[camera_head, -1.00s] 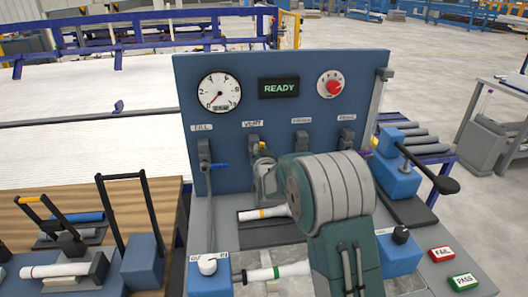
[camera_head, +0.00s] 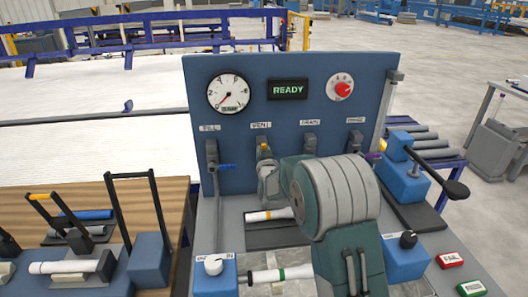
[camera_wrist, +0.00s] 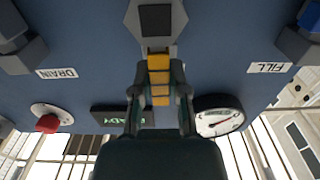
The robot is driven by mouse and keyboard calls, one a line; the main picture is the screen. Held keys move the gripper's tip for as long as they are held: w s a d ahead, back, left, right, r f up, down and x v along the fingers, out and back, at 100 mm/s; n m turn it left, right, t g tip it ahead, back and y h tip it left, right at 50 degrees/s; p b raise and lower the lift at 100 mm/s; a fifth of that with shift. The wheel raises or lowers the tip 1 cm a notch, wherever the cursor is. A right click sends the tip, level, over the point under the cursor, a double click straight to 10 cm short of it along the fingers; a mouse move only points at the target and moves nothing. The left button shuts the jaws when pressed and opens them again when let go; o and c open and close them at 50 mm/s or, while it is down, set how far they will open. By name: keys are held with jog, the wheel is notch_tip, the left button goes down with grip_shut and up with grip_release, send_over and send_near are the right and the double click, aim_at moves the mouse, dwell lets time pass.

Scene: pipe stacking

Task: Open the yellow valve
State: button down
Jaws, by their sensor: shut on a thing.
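The yellow valve (camera_head: 263,147) is under the VENT label on the blue panel, mostly hidden behind my gripper in the head view. In the wrist view its yellow handle (camera_wrist: 159,78) lies between my two fingers, in line with the grey valve body (camera_wrist: 156,22). My gripper (camera_wrist: 159,97) is shut on this handle, with a finger at each side. In the head view my gripper (camera_head: 268,182) reaches to the panel at the VENT valve, and my arm hides part of the bench.
The panel (camera_head: 230,170) carries a gauge (camera_head: 231,94), a READY display (camera_head: 287,89) and a red knob (camera_head: 341,87). The blue-handled FILL valve (camera_head: 222,166) is at the left. A white pipe (camera_head: 280,275) lies in front, and a blue clamp (camera_head: 404,181) stands at the right.

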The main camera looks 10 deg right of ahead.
jog(key=c, duration=0.6)
grip_release()
jog(key=shift+a, duration=0.15)
jog(key=shift+s, duration=0.1)
jog(key=s, duration=1.1)
jog(key=shift+s+f, duration=0.1)
jog(key=shift+s, duration=0.25)
jog(key=s+d+r+g, duration=0.2)
jog(key=s+r+g, duration=0.35)
jog(key=s, duration=0.65)
jog(key=s+d+g, duration=0.1)
jog(key=s+g, duration=0.1)
jog(key=s, duration=0.6)
jog(key=s+d+g, duration=0.1)
jog(key=s+g, duration=0.1)
jog(key=s, duration=0.6)
jog(key=s+d+g, duration=0.1)
jog(key=s+g, duration=0.2)
jog(key=s, duration=0.5)
jog(key=shift+s+d, duration=0.2)
jog(key=shift+d, duration=0.15)
